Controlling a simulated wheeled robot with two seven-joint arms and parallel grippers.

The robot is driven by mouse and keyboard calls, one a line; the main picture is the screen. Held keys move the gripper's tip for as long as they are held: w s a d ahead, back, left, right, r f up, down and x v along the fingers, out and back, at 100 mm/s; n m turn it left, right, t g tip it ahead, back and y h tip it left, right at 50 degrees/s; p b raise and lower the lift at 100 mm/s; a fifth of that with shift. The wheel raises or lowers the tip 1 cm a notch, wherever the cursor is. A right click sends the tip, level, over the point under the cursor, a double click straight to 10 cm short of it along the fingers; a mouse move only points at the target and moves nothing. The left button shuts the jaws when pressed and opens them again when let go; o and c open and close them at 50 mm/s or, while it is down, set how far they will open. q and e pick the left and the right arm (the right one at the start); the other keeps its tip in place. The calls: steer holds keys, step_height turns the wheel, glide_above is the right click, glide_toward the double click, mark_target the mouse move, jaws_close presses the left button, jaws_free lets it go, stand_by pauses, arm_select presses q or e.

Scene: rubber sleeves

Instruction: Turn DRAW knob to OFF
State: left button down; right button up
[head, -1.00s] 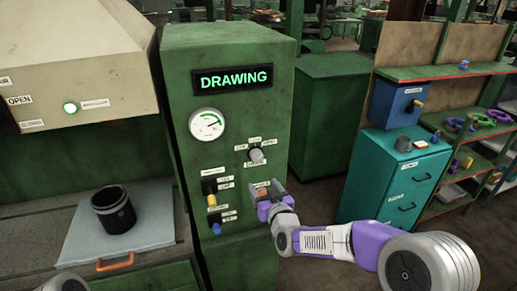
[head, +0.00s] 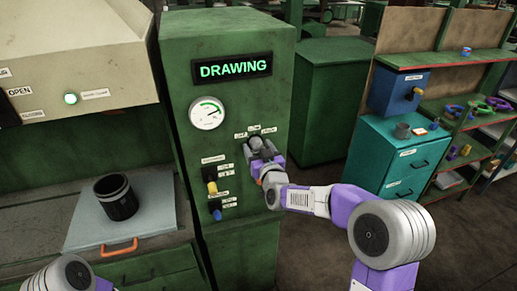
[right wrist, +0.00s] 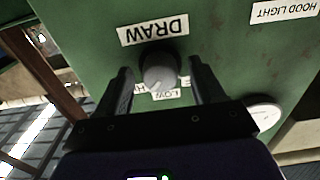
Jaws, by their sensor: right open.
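The grey DRAW knob (right wrist: 161,72) sits on the green machine panel under its DRAW label, which appears upside down in the right wrist view. The knob's tapered end faces the small labels around it, including LOW; the exact setting is hard to tell. My right gripper (right wrist: 162,85) is open, with one finger on each side of the knob; contact is not clear. In the head view my right gripper (head: 262,153) is at the panel and partly hides the knob. The lit display (head: 233,68) reads DRAWING. My left gripper is out of view.
A white gauge (head: 207,113) is up and left of the knob. Yellow (head: 212,188) and blue (head: 217,214) controls are below it. A black sleeve (head: 116,197) stands on the tray (head: 85,231) at left. Shelves and a teal cabinet (head: 385,150) stand to the right.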

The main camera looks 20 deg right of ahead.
steer(key=c, duration=1.1)
steer(key=shift+o, duration=0.2)
